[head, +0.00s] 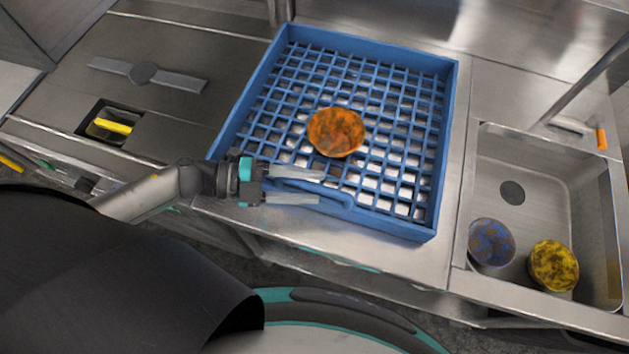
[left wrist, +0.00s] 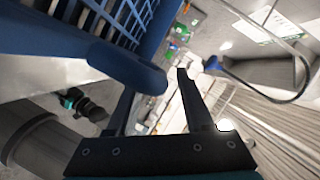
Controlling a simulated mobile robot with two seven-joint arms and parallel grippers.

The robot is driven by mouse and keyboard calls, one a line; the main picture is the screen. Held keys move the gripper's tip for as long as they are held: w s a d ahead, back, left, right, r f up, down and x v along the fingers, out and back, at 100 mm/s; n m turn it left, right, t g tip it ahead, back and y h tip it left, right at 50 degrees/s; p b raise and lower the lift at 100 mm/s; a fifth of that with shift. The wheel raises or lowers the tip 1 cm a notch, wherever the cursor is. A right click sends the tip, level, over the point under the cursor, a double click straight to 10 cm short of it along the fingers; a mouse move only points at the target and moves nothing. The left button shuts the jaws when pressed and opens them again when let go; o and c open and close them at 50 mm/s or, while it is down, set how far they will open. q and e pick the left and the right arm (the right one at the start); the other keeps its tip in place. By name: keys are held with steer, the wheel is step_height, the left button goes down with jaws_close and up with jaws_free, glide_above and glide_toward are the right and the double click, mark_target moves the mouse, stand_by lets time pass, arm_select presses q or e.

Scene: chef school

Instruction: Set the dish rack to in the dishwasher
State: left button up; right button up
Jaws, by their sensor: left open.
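The blue dish rack (head: 447,150) is a square grid tray on the steel counter, with a round orange-brown mottled dish (head: 336,132) in it. The steel dishwasher bed (head: 190,45), with a flat spray arm (head: 143,73), lies to the left of the rack. My left gripper (head: 318,186) is open at the rack's near side, its fingers pointing right over the front rim. In the left wrist view the rack's rounded blue handle (left wrist: 125,66) covers part of one finger. I cannot tell if the handle is fully between the fingers. My right gripper is not seen.
A sink (head: 540,185) on the right holds a blue mottled dish (head: 491,242) and a yellow mottled dish (head: 553,266). A square recess with a yellow piece (head: 112,126) is in the dishwasher bed. A narrow strip of counter (head: 380,258) is clear in front of the rack.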

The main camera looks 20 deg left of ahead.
arm_select(q)
steer(key=shift+x, duration=0.85)
steer(key=shift+c, duration=0.2)
jaws_close()
stand_by(0.7)
